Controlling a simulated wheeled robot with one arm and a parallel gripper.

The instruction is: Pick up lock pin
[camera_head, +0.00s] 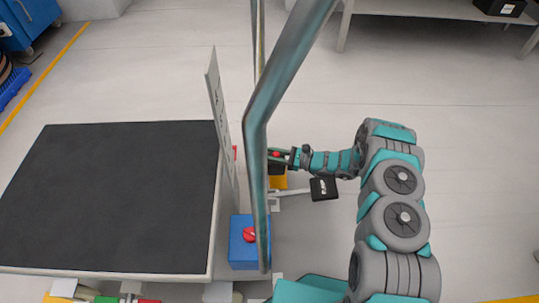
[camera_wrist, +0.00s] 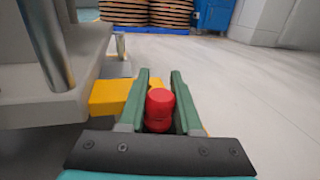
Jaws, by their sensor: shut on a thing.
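The lock pin, a red rounded piece (camera_wrist: 160,103), sits between the two green fingers of my gripper (camera_wrist: 160,88) in the wrist view. The fingers are shut on it, one on each side. Its lower end is hidden by the gripper's dark base plate. In the head view my gripper (camera_head: 279,155) reaches left beside the slanted metal post, with a small spot of red showing at the fingers. A yellow block (camera_wrist: 110,97) lies just beyond and left of the fingers in the wrist view. I cannot tell whether the pin touches it.
A slanted metal post (camera_head: 256,150) stands close to my gripper. A dark-topped platform (camera_head: 125,195) with an upright plate (camera_head: 218,110) lies to the left. A blue box (camera_head: 243,253) with a red knob stands below. Open floor lies right and beyond.

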